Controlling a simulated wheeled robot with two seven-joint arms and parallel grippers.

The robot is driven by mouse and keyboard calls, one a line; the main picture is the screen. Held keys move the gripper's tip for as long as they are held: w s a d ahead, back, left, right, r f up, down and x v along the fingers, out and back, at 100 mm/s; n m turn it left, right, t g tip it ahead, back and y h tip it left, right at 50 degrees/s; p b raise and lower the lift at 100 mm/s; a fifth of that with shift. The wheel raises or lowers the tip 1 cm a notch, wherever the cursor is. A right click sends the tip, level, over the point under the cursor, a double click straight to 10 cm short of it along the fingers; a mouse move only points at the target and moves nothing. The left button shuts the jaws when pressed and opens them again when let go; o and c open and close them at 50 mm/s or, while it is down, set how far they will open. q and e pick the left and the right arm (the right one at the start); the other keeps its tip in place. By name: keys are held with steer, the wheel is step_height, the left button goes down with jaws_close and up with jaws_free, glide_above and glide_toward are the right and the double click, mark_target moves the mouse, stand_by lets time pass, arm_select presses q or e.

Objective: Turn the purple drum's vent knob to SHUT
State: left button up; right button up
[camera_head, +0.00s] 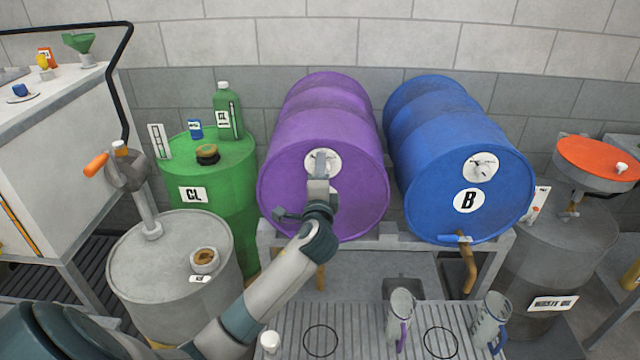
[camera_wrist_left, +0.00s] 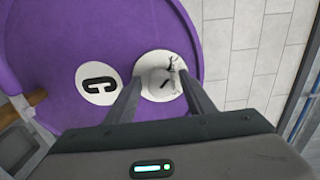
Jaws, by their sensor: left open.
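The purple drum (camera_head: 325,120) lies on its side on a rack, its round front facing me. A white vent plate (camera_head: 321,157) sits high on its front, partly hidden by my left gripper (camera_head: 320,185). In the left wrist view the drum front (camera_wrist_left: 80,45) carries a white C label (camera_wrist_left: 99,84) and the vent plate with a pale knob (camera_wrist_left: 165,80). My left gripper (camera_wrist_left: 158,98) is open, its two fingers on either side of the knob. I cannot tell whether they touch it. The plate's markings are too small to read. My right gripper is not in view.
A blue drum (camera_head: 455,140) marked B lies to the right on the same rack (camera_head: 390,244), with its own vent plate (camera_head: 480,167). Jugs (camera_head: 400,318) stand on the grated shelf below. A green drum (camera_head: 215,175) and a grey drum (camera_head: 170,265) with a pump stand left.

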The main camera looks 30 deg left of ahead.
arm_select(q)
steer(key=b+v, duration=0.3)
steer(key=v, duration=1.4)
steer(key=shift+s+b, duration=0.2)
steer(key=shift+b, duration=0.15)
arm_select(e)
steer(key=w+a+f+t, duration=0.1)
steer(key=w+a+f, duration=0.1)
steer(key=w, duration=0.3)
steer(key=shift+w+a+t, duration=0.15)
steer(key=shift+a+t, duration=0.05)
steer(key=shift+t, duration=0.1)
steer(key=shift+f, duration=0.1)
